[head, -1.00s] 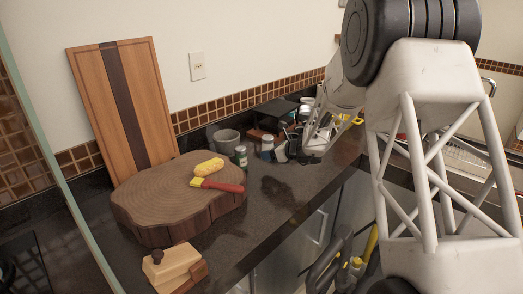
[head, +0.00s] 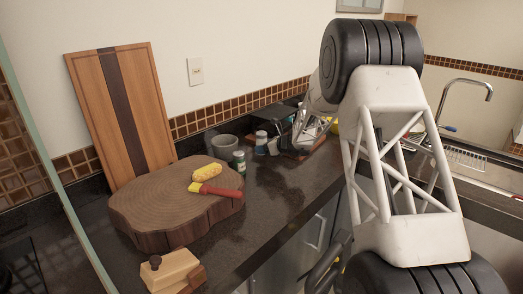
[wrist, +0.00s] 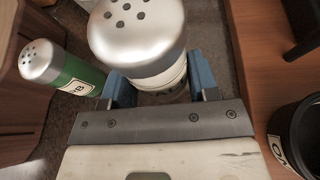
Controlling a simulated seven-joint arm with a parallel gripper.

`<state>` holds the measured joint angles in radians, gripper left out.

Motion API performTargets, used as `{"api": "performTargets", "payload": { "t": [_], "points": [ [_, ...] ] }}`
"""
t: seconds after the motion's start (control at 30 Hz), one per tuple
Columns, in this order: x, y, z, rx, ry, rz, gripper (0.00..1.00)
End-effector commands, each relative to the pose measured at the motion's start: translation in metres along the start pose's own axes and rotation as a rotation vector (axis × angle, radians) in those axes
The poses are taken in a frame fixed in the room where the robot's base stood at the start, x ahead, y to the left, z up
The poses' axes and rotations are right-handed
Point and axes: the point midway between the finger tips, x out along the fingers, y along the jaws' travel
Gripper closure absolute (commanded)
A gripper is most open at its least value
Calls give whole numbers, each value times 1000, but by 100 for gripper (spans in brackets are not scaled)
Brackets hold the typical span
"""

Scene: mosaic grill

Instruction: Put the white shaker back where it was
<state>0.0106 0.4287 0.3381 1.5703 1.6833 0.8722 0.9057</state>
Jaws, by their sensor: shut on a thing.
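The white shaker (wrist: 138,28) has a silver lid with holes and stands between the blue fingers of my gripper (wrist: 160,82) in the wrist view. My gripper is shut on it. In the head view the white shaker (head: 261,138) looks upright at the back of the counter, right of a green shaker (head: 239,160). Its base is hidden in the wrist view, so I cannot tell whether it touches the counter. The green shaker (wrist: 66,70) also shows in the wrist view, left of my gripper and apart from it.
A grey bowl (head: 221,147) stands behind the green shaker. A round wooden block (head: 150,212) holds corn and a red-handled brush. A wooden surface (wrist: 245,50) with a black labelled jar (wrist: 300,138) lies right of my gripper. The counter in front (head: 270,210) is clear.

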Motion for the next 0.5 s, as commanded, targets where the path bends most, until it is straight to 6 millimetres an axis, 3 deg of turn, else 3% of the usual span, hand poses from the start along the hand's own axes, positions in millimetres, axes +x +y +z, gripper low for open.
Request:
{"api": "performTargets", "payload": {
  "t": [0.5],
  "points": [
    [35, -40, 11, -1, -1, 0, 72]
  ]
}}
